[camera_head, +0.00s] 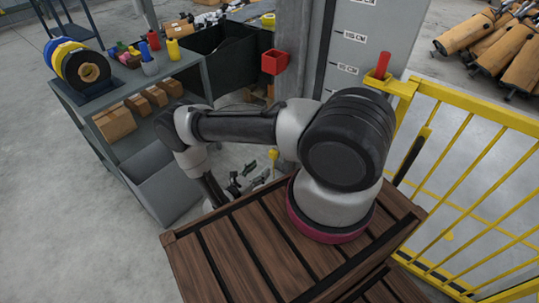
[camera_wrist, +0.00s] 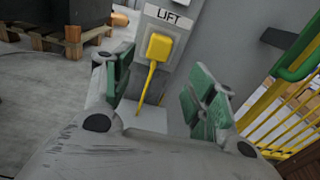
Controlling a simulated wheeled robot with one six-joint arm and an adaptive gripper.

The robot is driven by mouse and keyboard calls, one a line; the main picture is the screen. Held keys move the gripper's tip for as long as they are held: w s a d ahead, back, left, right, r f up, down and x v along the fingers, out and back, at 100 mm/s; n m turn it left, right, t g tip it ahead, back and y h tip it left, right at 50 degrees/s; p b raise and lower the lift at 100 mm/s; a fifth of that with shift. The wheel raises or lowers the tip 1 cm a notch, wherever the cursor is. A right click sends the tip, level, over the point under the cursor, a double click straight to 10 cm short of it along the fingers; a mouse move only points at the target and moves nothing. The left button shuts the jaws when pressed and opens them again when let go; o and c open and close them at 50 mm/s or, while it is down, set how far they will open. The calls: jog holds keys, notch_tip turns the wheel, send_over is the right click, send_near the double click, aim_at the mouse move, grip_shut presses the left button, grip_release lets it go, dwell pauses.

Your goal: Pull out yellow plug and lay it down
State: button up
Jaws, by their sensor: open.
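The yellow plug (camera_wrist: 160,46) sits in a grey panel under a label reading LIFT (camera_wrist: 168,17) in the wrist view. A yellow cable (camera_wrist: 147,85) hangs down from it. My gripper (camera_wrist: 163,84) is open and empty, with green-padded fingers to the left and right of the cable, below the plug in the picture. The fingers do not appear to touch the plug. In the head view my gripper (camera_head: 245,182) is low behind the wooden slats, and a small yellow piece, likely the plug (camera_head: 273,154), shows just beside it.
A grey shelf cart (camera_head: 130,85) with tape rolls, coloured bottles and cardboard boxes stands at left. A red box (camera_head: 274,62) is on the grey post. A yellow railing (camera_head: 470,170) is at right. Dark slatted wood (camera_head: 235,262) lies beneath my arm. Grey floor at left is open.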

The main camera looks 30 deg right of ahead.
jog(key=shift+w+a+r, duration=0.1)
jog(key=shift+r, duration=0.1)
jog(key=x, duration=0.9)
dwell(0.3)
jog(key=shift+r, duration=0.1)
dwell(0.8)
grip_shut()
jog(key=shift+v, duration=2.95)
